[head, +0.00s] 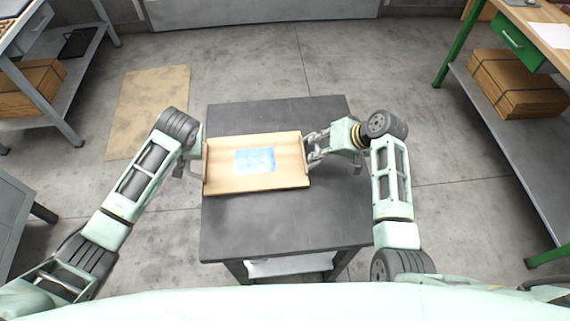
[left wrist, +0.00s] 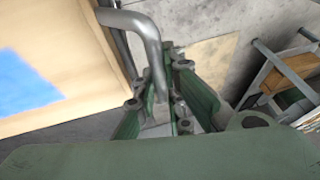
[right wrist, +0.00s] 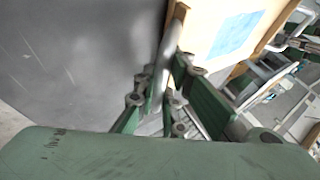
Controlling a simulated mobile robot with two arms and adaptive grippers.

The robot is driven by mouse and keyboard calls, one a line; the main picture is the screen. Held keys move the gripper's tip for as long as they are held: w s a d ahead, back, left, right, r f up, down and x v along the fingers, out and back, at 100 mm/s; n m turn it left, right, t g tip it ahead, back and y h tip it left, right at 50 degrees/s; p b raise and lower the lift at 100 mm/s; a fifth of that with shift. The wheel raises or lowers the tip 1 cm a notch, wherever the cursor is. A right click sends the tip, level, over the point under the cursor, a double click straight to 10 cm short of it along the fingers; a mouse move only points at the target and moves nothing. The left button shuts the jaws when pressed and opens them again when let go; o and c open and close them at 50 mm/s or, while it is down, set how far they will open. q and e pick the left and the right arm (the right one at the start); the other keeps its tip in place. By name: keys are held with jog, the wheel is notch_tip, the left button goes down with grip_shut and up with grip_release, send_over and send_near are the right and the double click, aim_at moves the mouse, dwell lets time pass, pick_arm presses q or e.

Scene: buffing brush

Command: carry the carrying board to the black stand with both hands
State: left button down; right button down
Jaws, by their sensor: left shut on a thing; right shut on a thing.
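The carrying board (head: 225,180) is a light wooden tray with a blue patch in its middle and a metal handle at each end. In the head view it is over the black stand (head: 285,225), a dark table. I cannot tell if it touches the top. My right gripper (head: 312,147) is shut on the right handle, which also shows in the right wrist view (right wrist: 170,55). My left gripper (left wrist: 160,95) is shut on the left handle (left wrist: 142,22); in the head view its fingers are mostly hidden beside the board's left end.
A grey shelf with cardboard (head: 32,88) stands at the left. A green-legged bench (head: 520,60) with boxes stands at the right. A tan mat (head: 148,105) lies on the floor left of the stand. The stand's front top is clear.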

pick_arm(q)
jog(key=shift+f, duration=0.35)
pick_arm(e)
jog(key=shift+f, duration=0.45)
pick_arm(q)
jog(key=c, duration=2.1)
grip_release()
jog(key=shift+r, duration=0.15)
pick_arm(e)
jog(key=c, duration=2.1)
grip_release()
jog(key=shift+r, duration=0.2)
pick_arm(q)
jog(key=shift+o, duration=1.3)
pick_arm(e)
jog(key=shift+o, duration=1.4)
pick_arm(q)
jog(key=shift+r, duration=0.1)
pick_arm(e)
jog(key=shift+d+r, duration=0.15)
jog(key=shift+r, duration=0.05)
pick_arm(q)
jog(key=v, duration=1.1)
jog(key=shift+s+r, duration=0.15)
jog(key=shift+r, duration=0.15)
pick_arm(e)
jog(key=v, duration=1.1)
jog(key=shift+s+r, duration=0.2)
jog(key=shift+r, duration=0.05)
